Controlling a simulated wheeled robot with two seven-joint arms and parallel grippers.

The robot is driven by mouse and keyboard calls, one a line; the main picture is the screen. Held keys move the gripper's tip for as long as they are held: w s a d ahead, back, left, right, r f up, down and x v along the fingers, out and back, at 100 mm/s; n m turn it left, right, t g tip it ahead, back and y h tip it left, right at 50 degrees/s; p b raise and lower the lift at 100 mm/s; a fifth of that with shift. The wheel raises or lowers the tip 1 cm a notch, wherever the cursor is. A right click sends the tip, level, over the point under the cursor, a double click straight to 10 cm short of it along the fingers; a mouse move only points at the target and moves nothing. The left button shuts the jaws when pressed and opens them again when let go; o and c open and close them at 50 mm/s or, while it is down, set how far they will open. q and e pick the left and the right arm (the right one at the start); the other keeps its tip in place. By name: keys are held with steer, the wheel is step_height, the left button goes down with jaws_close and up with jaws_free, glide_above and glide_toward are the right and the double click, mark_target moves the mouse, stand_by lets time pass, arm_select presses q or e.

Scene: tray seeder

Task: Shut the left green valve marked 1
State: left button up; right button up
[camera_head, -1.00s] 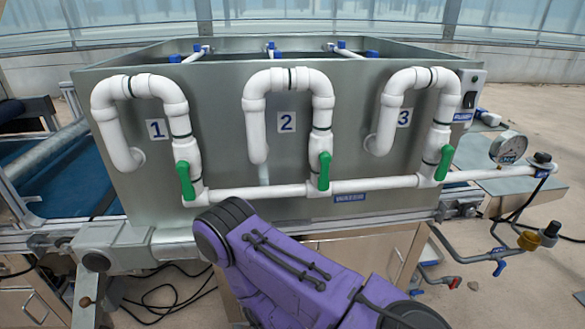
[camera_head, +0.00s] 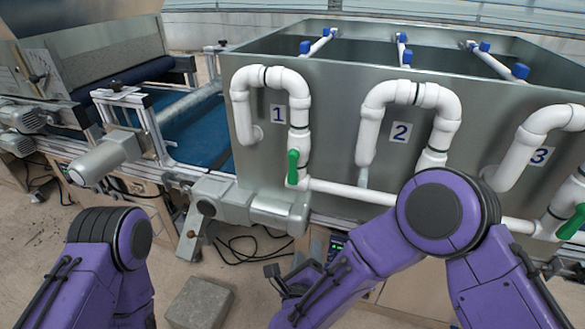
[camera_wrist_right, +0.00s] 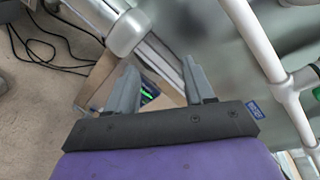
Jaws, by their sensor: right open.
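The left green valve handle (camera_head: 293,167) stands upright, in line with the white vertical pipe below the label 1 (camera_head: 278,114) on the steel tank. My right gripper (camera_head: 292,268) is low in front of the tank, below the valve and apart from it, partly hidden by my own arm. In the right wrist view its two grey fingers (camera_wrist_right: 160,68) are spread apart with nothing between them. I cannot make out valve 1 clearly in that view. My left arm shows at lower left, but its gripper is out of view.
White pipes (camera_head: 340,189) run along the tank (camera_head: 330,85). Another green valve (camera_head: 572,222) is at the right edge; valve 2 is hidden behind my right arm. A grey motor housing (camera_head: 275,212) sits just below valve 1. A grey block (camera_head: 200,302) lies on the floor.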

mark_target(292, 180)
steer(key=s+a+r+m+t+h+p, duration=0.1)
steer(key=a+r+m, duration=0.3)
steer(key=r+m, duration=0.25)
steer(key=a+r+m+h+p, duration=0.1)
steer(key=a+r+m+h, duration=0.15)
steer(key=r+m, duration=0.4)
steer(key=shift+n+y, duration=0.35)
steer(key=shift+n, duration=0.05)
steer(key=x, duration=0.3)
steer(key=r+p+x, duration=0.1)
steer(key=x, duration=0.2)
steer(key=r+p+x, duration=0.1)
steer(key=x, duration=0.2)
steer(key=shift+w+a, duration=0.2)
steer(key=shift+a, duration=0.15)
steer(key=shift+w+d+f+p, duration=0.15)
steer(key=shift+w+p, duration=0.15)
steer(key=shift+w, duration=0.25)
jaws_close()
arm_select(q)
step_height(292, 180, up, 6)
steer(key=shift+d+f, duration=0.1)
steer(key=shift+f, duration=0.05)
